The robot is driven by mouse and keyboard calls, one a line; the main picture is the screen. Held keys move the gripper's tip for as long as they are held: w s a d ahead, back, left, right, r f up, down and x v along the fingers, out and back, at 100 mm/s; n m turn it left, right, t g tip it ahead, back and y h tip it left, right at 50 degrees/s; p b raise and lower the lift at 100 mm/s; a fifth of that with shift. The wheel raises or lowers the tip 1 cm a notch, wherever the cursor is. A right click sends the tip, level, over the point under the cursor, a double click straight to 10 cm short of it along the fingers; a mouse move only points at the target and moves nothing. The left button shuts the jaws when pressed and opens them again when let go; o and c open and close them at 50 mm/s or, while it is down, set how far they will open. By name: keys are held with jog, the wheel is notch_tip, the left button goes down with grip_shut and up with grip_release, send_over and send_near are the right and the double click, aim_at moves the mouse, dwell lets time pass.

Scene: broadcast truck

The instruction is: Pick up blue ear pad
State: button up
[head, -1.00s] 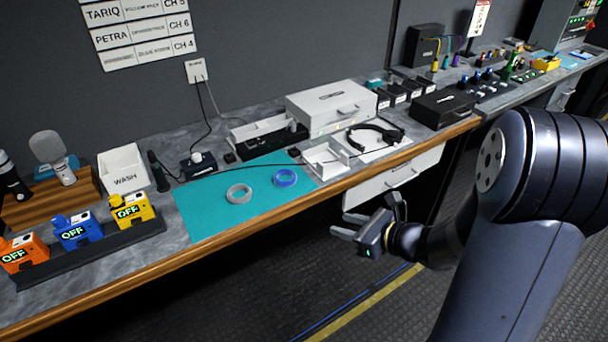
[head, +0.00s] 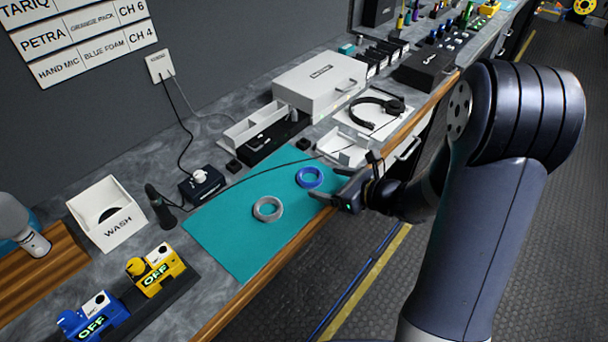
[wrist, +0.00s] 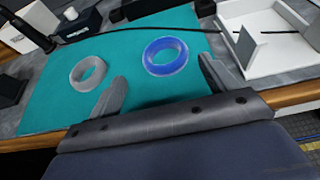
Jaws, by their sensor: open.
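The blue ear pad (head: 309,177) is a ring lying flat on the teal mat (head: 235,233), near its right end. It also shows in the wrist view (wrist: 166,56), ahead of my fingers and roughly between their lines. A grey ear pad (head: 267,209) lies on the mat to its left, and it shows in the wrist view (wrist: 88,73) too. My gripper (head: 340,186) is open and empty at the counter's front edge, just right of the blue ear pad. In the wrist view its two fingers (wrist: 163,84) are spread apart, with the pad not enclosed.
A white open tray (head: 345,150) stands close to the mat's right end, near my gripper. A headset (head: 375,113) lies behind it. A dark cable (head: 270,170) runs across the mat's back. The mat's front left is clear.

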aim_at(302, 173)
jog(key=shift+w+p+x, duration=0.15)
jog(key=shift+p+x, duration=0.15)
jog(key=shift+x, duration=1.2)
jog(key=shift+w+p+x, duration=0.15)
jog(key=shift+p+x, duration=0.1)
jog(key=shift+x, duration=1.25)
jog(key=shift+d+r, duration=0.1)
jog(key=shift+r, duration=0.05)
jog(key=c, duration=1)
